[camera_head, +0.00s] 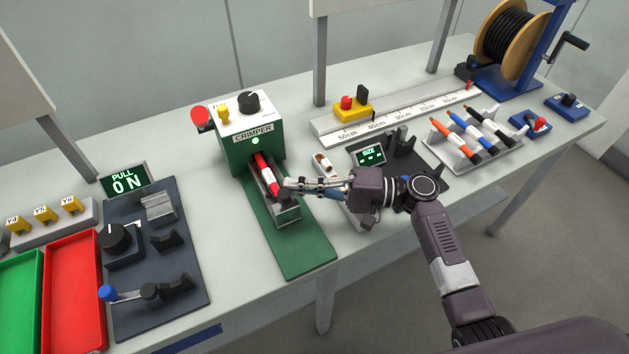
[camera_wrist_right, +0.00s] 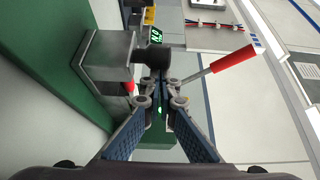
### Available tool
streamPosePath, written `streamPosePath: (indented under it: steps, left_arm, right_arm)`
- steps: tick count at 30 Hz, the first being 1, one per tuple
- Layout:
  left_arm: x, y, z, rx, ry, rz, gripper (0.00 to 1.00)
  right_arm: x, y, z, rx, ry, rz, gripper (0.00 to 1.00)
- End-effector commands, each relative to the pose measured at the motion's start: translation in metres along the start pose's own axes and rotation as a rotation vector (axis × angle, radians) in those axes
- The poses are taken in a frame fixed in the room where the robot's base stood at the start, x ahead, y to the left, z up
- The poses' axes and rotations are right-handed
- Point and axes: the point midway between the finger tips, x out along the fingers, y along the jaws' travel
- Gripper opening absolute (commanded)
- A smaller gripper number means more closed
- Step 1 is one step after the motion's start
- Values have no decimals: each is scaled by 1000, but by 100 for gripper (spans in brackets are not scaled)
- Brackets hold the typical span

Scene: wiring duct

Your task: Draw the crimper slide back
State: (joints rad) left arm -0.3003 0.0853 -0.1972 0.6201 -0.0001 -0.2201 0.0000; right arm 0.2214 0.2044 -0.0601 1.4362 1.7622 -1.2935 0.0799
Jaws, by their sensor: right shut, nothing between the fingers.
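The green crimper (camera_head: 250,135) stands on the table with a lit green lamp on its front. Its grey slide block (camera_head: 285,213) sits on the green base in front of the housing; a red cylinder with a white band (camera_head: 266,174) lies above the slide channel. My right gripper (camera_head: 288,184) reaches in from the right, with its tips beside the slide. In the right wrist view the fingertips (camera_wrist_right: 161,88) are together with nothing between them. The slide's dark knob (camera_wrist_right: 153,58) shows just beyond them; I cannot tell whether they touch. My left gripper is not in view.
A pull tester panel (camera_head: 185,285) and red tray (camera_head: 75,290) lie to the left. A size display (camera_head: 371,155) and a rack of coloured tools (camera_head: 470,150) stand to the right. The green base's front end (camera_head: 305,257) is bare.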

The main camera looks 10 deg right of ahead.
Motion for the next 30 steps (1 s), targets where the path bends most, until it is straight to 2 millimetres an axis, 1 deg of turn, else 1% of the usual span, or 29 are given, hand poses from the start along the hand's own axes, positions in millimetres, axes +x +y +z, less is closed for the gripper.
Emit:
streamPosePath:
  steps: [1, 5, 13, 16, 20, 27, 30]
  left_arm:
    - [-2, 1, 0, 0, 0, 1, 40]
    - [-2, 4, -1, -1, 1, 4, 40]
    - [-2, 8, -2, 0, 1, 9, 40]
    - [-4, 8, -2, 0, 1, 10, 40]
    - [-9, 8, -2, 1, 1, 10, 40]
    - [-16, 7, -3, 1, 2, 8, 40]
    - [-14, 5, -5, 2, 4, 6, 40]
  right_arm:
    - [3, -1, 0, 0, 0, -1, 0]
    - [6, 0, 0, 0, 1, 1, 0]
    - [6, 0, 0, 0, 1, 1, 0]
    - [3, 1, 5, 2, 1, 1, 0]
    - [-9, 1, 24, 4, -1, 2, 0]
    - [-36, 1, 68, 3, -3, 3, 0]
    - [-43, 2, 79, 2, -2, 3, 0]
